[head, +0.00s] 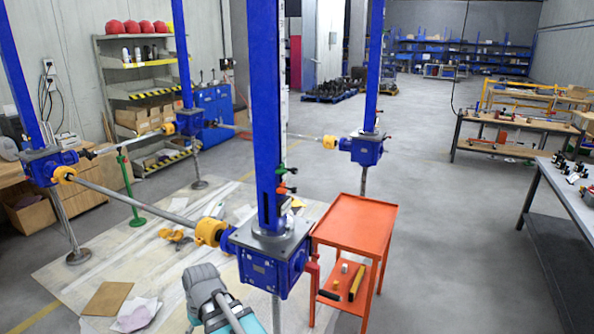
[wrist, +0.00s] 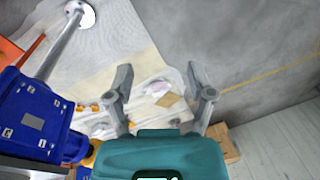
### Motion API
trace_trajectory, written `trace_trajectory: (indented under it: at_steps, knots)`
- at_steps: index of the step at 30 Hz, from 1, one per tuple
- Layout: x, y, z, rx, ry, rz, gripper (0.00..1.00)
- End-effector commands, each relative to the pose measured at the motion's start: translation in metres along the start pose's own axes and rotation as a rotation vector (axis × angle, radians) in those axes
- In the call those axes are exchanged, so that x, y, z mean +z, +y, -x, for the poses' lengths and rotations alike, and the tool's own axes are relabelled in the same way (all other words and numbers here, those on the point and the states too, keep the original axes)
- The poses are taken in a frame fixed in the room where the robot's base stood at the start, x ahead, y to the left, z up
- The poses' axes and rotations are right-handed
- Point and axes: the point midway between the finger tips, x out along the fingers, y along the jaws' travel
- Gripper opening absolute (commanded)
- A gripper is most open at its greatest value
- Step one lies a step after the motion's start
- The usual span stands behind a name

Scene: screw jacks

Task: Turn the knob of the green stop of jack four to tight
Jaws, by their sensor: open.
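The nearest jack in the head view has a blue gearbox (head: 268,262) under a tall blue column (head: 266,110). A small green stop (head: 281,169) with a knob sits on this column's right side, just above a red-orange one (head: 284,190). No jack number is readable, so I cannot tell which is jack four. How tight the green knob is cannot be seen. In the wrist view my gripper (wrist: 160,85) is open and empty, its fingers apart above the floor. A blue gearbox (wrist: 30,115) is left of it. The green stop is not visible there.
An orange cart (head: 355,222) stands right of the nearest jack. A red crank handle (head: 312,276) sticks out from its gearbox. A shaft (head: 140,206) with yellow couplings runs to the left jack (head: 50,168). Another jack (head: 365,148) stands behind.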

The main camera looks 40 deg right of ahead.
Motion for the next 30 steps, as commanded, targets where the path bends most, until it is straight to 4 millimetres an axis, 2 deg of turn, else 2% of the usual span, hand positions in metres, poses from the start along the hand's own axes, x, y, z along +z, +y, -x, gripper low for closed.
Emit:
trace_trajectory:
  at_steps: [1, 6, 17, 26, 30]
  knots:
    - [-0.009, 0.008, 0.007, -0.033, 0.013, -0.001, 0.7]
    - [-0.031, 0.032, 0.025, -0.148, 0.07, 0.016, 0.7]
    - [-0.071, 0.097, 0.073, -0.356, 0.26, 0.053, 0.7]
    - [-0.095, 0.167, 0.125, -0.476, 0.478, 0.083, 0.7]
    - [-0.101, 0.204, 0.152, -0.513, 0.593, 0.095, 0.7]
